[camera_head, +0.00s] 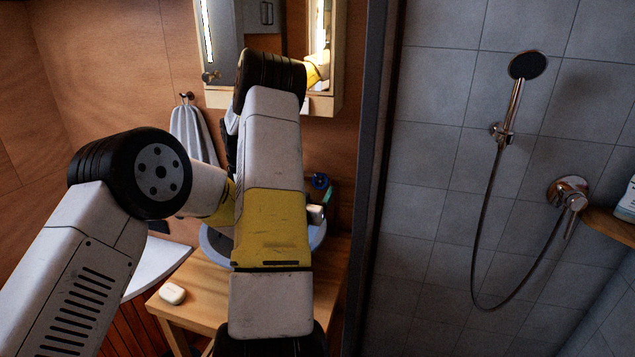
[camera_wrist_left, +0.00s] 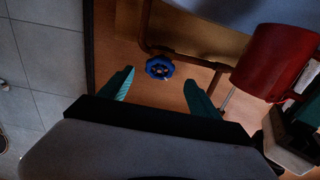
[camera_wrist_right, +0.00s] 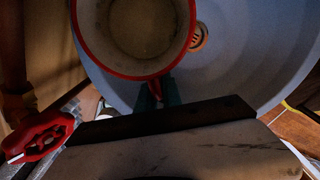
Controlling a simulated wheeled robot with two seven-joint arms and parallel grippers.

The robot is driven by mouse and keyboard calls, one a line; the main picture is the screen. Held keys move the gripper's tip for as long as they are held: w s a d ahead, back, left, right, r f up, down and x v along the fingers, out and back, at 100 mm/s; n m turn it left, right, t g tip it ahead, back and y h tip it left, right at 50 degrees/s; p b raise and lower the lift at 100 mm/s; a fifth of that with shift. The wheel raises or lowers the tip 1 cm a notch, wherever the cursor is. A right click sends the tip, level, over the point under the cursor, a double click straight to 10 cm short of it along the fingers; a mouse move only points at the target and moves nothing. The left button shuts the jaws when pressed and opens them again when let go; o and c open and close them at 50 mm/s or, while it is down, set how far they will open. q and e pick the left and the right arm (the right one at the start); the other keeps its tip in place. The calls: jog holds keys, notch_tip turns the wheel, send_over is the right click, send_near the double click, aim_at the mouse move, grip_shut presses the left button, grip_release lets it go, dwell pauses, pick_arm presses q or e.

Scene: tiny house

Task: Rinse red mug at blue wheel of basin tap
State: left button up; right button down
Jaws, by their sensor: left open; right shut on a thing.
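The red mug (camera_wrist_right: 137,35), pale inside, is held upright over the blue-grey basin (camera_wrist_right: 245,60) by my right gripper (camera_wrist_right: 160,96), shut on its side. It also shows in the left wrist view (camera_wrist_left: 272,62); my right arm hides it in the head view. The blue wheel (camera_wrist_left: 159,67) sits on a copper pipe by the wall. My left gripper (camera_wrist_left: 157,92) is open and empty, its teal fingers on either side of the wheel in the picture but apart from it. The wheel (camera_head: 320,180) shows just above my left gripper (camera_head: 322,207) in the head view. No water stream is visible.
A red wheel (camera_wrist_right: 38,137) is at the left in the right wrist view. White soap (camera_head: 172,293) lies on the wooden counter (camera_head: 205,306). A towel (camera_head: 193,133) hangs behind my arms. A dark shower frame (camera_head: 371,150) stands close right of the basin. My arms cross in the head view.

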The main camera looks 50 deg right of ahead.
aim_at(319, 182)
pick_arm(q)
jog(key=x, duration=0.6)
jog(key=shift+w+d, duration=0.2)
jog(key=shift+d, duration=0.15)
jog(key=c, duration=1.4)
